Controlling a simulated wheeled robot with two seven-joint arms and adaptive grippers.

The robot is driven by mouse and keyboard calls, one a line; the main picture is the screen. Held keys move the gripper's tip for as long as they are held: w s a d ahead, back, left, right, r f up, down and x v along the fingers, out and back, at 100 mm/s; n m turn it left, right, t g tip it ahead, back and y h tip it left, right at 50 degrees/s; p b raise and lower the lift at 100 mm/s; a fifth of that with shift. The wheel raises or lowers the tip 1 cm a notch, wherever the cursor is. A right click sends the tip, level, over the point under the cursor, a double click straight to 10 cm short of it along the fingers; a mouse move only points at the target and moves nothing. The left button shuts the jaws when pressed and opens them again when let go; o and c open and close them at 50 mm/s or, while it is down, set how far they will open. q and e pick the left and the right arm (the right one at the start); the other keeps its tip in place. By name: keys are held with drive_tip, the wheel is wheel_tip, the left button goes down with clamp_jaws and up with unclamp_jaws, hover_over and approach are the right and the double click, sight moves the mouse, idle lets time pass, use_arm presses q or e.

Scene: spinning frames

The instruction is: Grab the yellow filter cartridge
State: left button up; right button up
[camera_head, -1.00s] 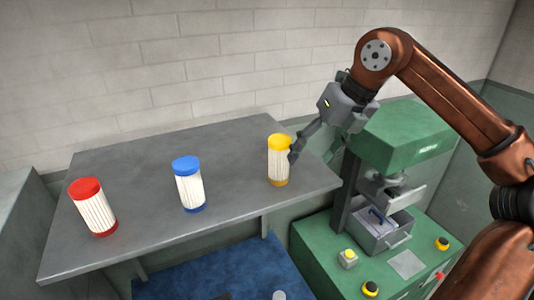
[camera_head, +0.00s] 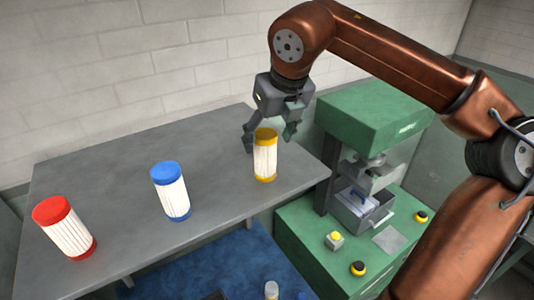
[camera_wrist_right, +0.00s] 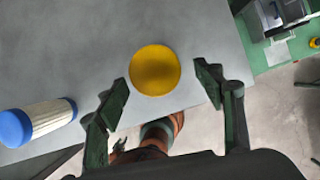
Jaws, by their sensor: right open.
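The yellow filter cartridge (camera_head: 265,158) stands upright on the grey shelf, with a yellow cap, white pleated body and yellow base. In the right wrist view its round yellow cap (camera_wrist_right: 155,70) shows from above, between and slightly beyond the two fingertips. My right gripper (camera_head: 270,134) is open, just above and behind the cartridge in the head view; its spread fingers also show in the right wrist view (camera_wrist_right: 162,88). A gap shows between each finger and the cap, and the gripper holds nothing. My left gripper is not in view.
A blue-capped cartridge (camera_head: 170,192) and a red-capped cartridge (camera_head: 64,228) stand to the left on the grey shelf (camera_head: 115,175). A green machine (camera_head: 365,118) with an open drawer (camera_head: 362,208) stands to the right. A brick wall is behind the shelf.

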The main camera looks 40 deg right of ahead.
drive_tip(key=x, duration=0.2)
drive_tip(key=p+x, duration=0.1)
drive_tip(key=x, duration=0.1)
drive_tip(key=shift+w+a+f, duration=0.1)
drive_tip(key=shift+w, duration=0.25)
drive_tip(key=shift+s+f, duration=0.1)
drive_tip(key=shift+f, duration=0.1)
drive_tip(key=shift+s, duration=0.15)
drive_tip(key=shift+c, duration=0.2)
drive_tip(key=shift+w+f, duration=0.1)
drive_tip(key=shift+w, duration=0.1)
drive_tip(key=c, duration=0.3)
drive_tip(key=shift+s, duration=0.1)
drive_tip(key=c, duration=0.8)
drive_tip(key=shift+c, duration=1.1)
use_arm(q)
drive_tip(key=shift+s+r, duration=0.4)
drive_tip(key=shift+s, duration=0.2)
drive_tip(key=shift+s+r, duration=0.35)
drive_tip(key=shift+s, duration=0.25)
